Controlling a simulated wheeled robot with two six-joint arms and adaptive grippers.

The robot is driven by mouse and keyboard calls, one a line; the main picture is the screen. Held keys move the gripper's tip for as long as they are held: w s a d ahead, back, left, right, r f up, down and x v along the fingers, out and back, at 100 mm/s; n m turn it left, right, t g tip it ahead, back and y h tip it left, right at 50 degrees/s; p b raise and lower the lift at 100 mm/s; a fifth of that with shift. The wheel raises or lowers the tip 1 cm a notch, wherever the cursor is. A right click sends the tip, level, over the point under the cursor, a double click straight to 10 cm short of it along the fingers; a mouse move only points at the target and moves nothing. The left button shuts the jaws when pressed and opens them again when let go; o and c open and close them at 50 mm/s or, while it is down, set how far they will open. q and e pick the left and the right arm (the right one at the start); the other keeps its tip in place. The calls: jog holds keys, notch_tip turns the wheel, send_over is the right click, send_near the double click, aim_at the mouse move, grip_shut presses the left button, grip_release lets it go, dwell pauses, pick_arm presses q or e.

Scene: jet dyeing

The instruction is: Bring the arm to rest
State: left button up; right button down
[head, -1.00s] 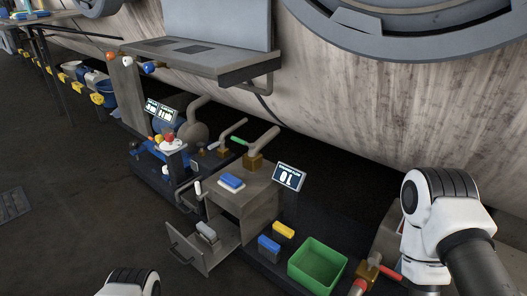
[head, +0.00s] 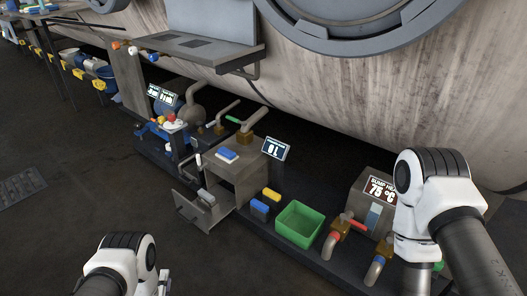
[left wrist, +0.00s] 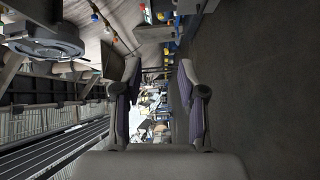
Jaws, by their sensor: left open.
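My left arm's white wrist joint shows at the bottom left of the head view, with a small part of the left gripper (head: 163,283) at the lower edge. In the left wrist view the left gripper (left wrist: 158,78) is open, its two fingers wide apart with nothing between them. It is apart from the cabinet and machine. My right arm reaches in at the right of the head view, in front of the sump heater box (head: 373,190). I cannot make out its gripper's fingers.
A grey cabinet (head: 244,178) has an open drawer (head: 188,208) on its left, facing my left arm. Red-handled valve pipes (head: 336,238) stand near my right arm.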

pick_arm(q)
notch_tip(320, 180, up, 33)
jog(key=w+d+m+g+p, duration=0.15)
jog(key=m+g+p, duration=0.25)
jog(key=p, duration=2.1)
jog(key=s+d+r+m+g+h+p, duration=0.1)
jog(key=s+m+g+p, duration=0.2)
jog(key=s, duration=1)
jog(key=s+d+r+m+g+h+p, duration=0.1)
jog(key=s+d+m+g+p, duration=0.1)
jog(key=s+m+g, duration=0.8)
jog(key=s+p, duration=0.1)
jog(key=s, duration=0.2)
jog(key=shift+s+r+m, duration=0.15)
jog(key=shift+r+m, duration=0.15)
jog(key=shift+r, duration=0.05)
